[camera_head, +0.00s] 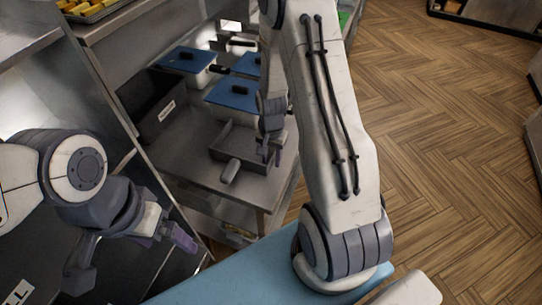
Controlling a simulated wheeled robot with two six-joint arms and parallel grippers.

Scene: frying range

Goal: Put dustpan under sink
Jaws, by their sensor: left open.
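A grey tray-like thing with a short rounded handle, apparently the dustpan (229,168), lies on the steel surface in the middle of the head view. Its handle points toward the lower left. My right gripper (271,148) points down at its right end, partly hidden by my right arm. I cannot tell whether its fingers touch the dustpan or are open. My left gripper (167,234), with purple fingertips, is open and empty at the lower left, well apart from the dustpan. I cannot identify a sink in this view.
A black bin (152,108) with a white label stands on the steel surface (187,151), left of the dustpan. Several containers with blue lids (232,94) stand behind it. A tray of yellow food (92,10) is at the top left. Wooden floor (455,150) is open on the right.

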